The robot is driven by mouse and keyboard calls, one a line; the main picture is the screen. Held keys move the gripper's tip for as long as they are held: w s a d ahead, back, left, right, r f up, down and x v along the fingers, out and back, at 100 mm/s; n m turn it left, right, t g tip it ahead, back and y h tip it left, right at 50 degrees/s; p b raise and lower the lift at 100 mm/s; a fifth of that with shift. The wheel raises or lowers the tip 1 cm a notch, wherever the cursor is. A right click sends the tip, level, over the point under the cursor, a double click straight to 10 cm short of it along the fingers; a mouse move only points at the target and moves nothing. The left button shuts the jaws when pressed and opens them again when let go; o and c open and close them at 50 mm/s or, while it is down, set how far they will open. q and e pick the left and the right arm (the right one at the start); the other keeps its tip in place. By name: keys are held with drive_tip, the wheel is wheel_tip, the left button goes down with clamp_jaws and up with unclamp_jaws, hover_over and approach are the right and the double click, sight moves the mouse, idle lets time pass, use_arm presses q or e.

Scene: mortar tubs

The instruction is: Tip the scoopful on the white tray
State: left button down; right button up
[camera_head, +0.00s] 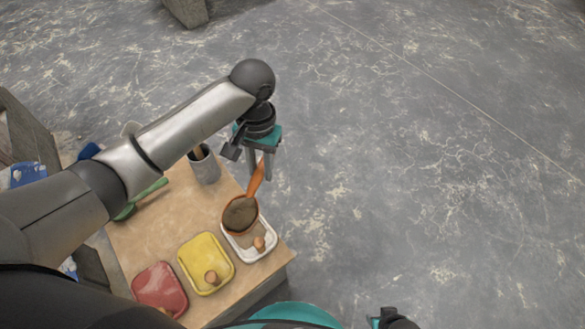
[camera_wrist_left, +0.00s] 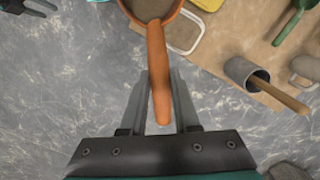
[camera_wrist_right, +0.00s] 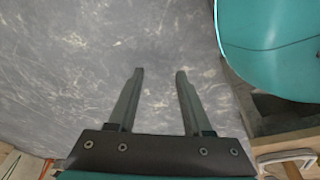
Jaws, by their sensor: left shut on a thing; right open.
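My left gripper (camera_head: 261,163) is shut on the handle of an orange scoop (camera_head: 256,180); the handle also shows between its fingers in the left wrist view (camera_wrist_left: 158,75). The scoop's round bowl holds a brown, grainy load (camera_head: 240,214). In the head view the bowl overlaps the back left part of the white tray (camera_head: 273,250); its height above the tray is hard to tell. The tray's rim shows beside the bowl in the left wrist view (camera_wrist_left: 188,50). My right gripper (camera_wrist_right: 160,73) is open and empty over the floor.
A yellow tray (camera_head: 190,255) and a red tray (camera_head: 160,287) lie in a row with the white one. A grey cup (camera_head: 205,168) with a wooden handle in it stands behind. A green tool (camera_head: 150,190) lies left of the cup. Open floor lies right of the table.

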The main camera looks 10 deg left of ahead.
use_arm(q)
drive_tip(key=w+d+f+m+b, duration=0.25)
drive_tip(key=w+f+b, duration=0.2)
drive_tip(key=f, duration=0.25)
drive_tip(key=w+d+f+m+b, duration=0.2)
drive_tip(key=w+f+m+b, duration=0.2)
drive_tip(key=w+f, duration=0.3)
drive_tip(key=s+a+r+t+h+b, duration=0.2)
drive_tip(key=s+a+r+t+h, duration=0.4)
drive_tip(key=s+a+t+h, duration=0.2)
drive_tip(key=s+a+t, duration=0.1)
drive_tip(key=s+t, duration=0.1)
drive_tip(key=s, duration=0.1)
drive_tip(key=shift+s+a+r+t, duration=0.15)
drive_tip(key=shift+s+t, duration=0.15)
drive_tip(key=shift+s, duration=0.1)
use_arm(e)
drive_tip(key=w+a+r+t, duration=0.1)
drive_tip(key=w+a+r, duration=0.2)
drive_tip(key=r, duration=0.6)
drive_tip(key=w+a+r+t+y, duration=0.1)
drive_tip(key=w+r, duration=0.4)
drive_tip(key=r, duration=0.5)
drive_tip(key=shift+a+r+t, duration=0.25)
drive_tip(key=shift+a+t, duration=0.35)
drive_tip(key=shift+a, duration=0.45)
